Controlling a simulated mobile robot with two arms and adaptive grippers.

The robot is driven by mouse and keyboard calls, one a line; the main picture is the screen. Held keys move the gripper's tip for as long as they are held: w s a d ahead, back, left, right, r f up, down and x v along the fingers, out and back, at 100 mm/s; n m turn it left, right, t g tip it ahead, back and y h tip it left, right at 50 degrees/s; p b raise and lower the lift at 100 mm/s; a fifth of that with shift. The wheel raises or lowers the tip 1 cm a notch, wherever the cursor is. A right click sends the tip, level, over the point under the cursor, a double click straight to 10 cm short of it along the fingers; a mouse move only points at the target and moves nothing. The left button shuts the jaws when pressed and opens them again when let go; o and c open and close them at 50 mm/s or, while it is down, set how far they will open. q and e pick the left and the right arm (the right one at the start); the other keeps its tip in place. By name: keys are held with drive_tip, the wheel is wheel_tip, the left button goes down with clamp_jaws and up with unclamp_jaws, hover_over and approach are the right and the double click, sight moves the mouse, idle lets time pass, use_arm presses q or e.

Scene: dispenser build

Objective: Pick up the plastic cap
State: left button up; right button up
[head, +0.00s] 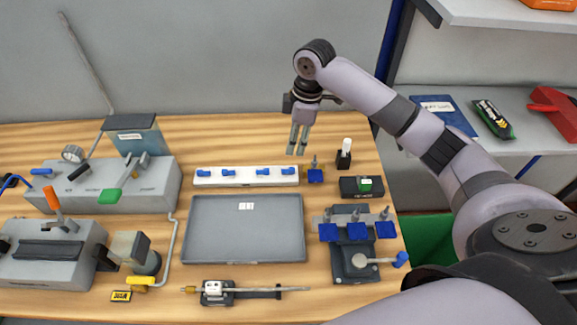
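My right gripper (296,152) points down over the back of the wooden table, above and behind the right end of a white rack. Its two fingers are close together, and nothing shows between them. The white rack (245,181) carries several small blue pieces (263,171) in a row. A small white cap-like piece (347,145) stands upright on a black holder (343,160), to the right of the gripper and apart from it. I cannot tell for certain which of these small pieces is the plastic cap. My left gripper is not in view.
A blue block with a metal nozzle (315,176) stands beside the rack. A grey tray (200,228) lies in the middle. A dark fixture with blue parts (354,268) is at right; grey machines (110,190) fill the left. A low clamp (217,292) lies in front.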

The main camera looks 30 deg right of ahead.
drive_tip(key=p, duration=0.1)
approach(288, 173)
drive_tip(key=shift+w+a+f, duration=0.2)
drive_tip(key=shift+w+f, duration=0.1)
drive_tip(key=shift+f, duration=0.5)
drive_tip(key=shift+s+f+p, duration=0.1)
drive_tip(key=shift+f+p, duration=0.2)
drive_tip(key=shift+p, duration=0.2)
drive_tip(key=f, duration=0.1)
drive_tip(key=f+p, duration=0.1)
drive_tip(key=f, duration=0.1)
drive_tip(key=shift+a+f+p, duration=0.25)
drive_tip(key=shift+f+p, duration=0.05)
drive_tip(key=shift+f, duration=0.45)
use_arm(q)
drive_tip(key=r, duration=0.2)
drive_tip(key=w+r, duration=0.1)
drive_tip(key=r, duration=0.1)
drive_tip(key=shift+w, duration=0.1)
use_arm(e)
drive_tip(key=c, duration=0.8)
